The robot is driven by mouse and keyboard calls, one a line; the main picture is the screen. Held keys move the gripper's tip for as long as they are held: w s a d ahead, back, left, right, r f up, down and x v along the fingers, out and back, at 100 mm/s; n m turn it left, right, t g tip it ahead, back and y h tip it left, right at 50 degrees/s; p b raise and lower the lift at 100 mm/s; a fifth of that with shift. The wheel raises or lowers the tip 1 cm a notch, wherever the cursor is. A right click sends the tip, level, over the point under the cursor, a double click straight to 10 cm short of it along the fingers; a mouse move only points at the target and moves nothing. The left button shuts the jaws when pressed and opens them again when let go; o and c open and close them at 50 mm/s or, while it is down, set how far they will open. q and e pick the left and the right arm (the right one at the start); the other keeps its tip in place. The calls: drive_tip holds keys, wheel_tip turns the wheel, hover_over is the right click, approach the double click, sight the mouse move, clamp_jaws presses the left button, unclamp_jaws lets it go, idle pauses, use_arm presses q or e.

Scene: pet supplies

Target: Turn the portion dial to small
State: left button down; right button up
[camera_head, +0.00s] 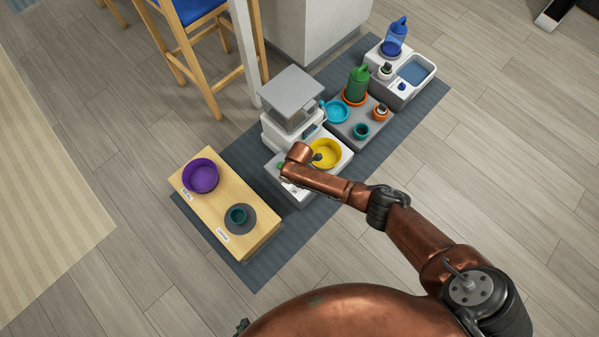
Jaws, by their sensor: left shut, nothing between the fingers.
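The white feeder (281,121) with a grey lid stands on a mat, a yellow bowl (326,153) on its base. A small green part (281,166) shows at the front left of the base, beside my copper wrist. I cannot make out the dial or its setting. My right arm reaches in from the lower right. Its wrist is over the front of the feeder and hides its gripper and what lies under it. A small dark tip of my left gripper (242,326) shows at the bottom edge, shut and empty, well apart from the feeder.
A grey tray (345,130) and a white water unit (405,88) stand behind right. A stool stands behind left.

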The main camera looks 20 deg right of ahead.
idle(0.5)
drive_tip(key=o, duration=1.1)
drive_tip(key=shift+o, duration=0.2)
drive_tip(key=shift+r, duration=0.1)
wheel_tip(320, 180, up, 12)
